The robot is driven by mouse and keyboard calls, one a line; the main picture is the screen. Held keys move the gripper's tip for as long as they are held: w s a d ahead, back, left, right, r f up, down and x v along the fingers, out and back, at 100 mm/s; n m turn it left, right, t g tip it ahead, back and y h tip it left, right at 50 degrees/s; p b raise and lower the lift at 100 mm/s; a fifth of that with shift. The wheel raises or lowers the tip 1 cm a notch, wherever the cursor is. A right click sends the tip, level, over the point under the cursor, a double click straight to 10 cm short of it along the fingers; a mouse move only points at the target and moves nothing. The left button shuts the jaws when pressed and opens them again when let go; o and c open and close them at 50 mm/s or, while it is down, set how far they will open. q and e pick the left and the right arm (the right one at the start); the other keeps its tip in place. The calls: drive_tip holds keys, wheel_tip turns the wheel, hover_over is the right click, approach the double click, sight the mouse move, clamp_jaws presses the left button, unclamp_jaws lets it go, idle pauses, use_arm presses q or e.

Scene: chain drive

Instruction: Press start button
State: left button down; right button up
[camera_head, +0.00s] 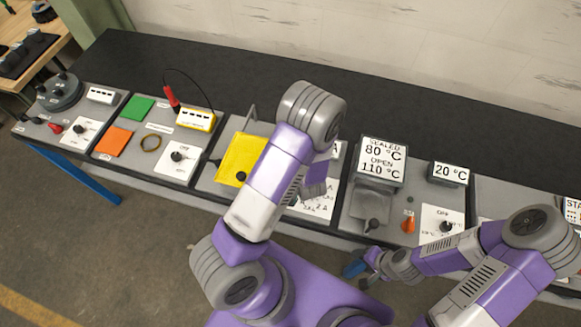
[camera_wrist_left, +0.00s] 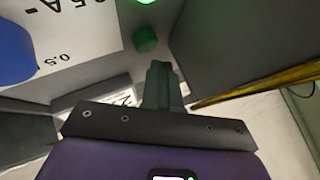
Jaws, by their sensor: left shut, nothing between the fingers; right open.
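A small green button (camera_wrist_left: 146,40) sticks out of a grey panel in the left wrist view. I take it for the start button; no label on it can be read. My left gripper (camera_wrist_left: 160,68) is shut and empty, with its fingertips just short of the button in the picture. I cannot tell whether they touch it. A green light (camera_wrist_left: 147,1) glows at the top edge. My right gripper (camera_head: 369,269) is open and empty by the bench's front edge.
A white label with printed numbers (camera_wrist_left: 80,30) and a blue rounded part (camera_wrist_left: 14,52) lie beside the button. A yellow panel (camera_head: 240,160) stands left of my left arm. Temperature displays (camera_head: 382,155) stand to its right. The dark back strip (camera_head: 420,125) is clear.

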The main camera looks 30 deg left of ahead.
use_arm(q)
wheel_tip(320, 180, up, 5)
drive_tip(key=p, duration=0.4)
drive_tip(key=shift+r+p, duration=0.1)
drive_tip(key=shift+p, duration=0.3)
drive_tip(key=shift+f, duration=0.2)
idle(0.3)
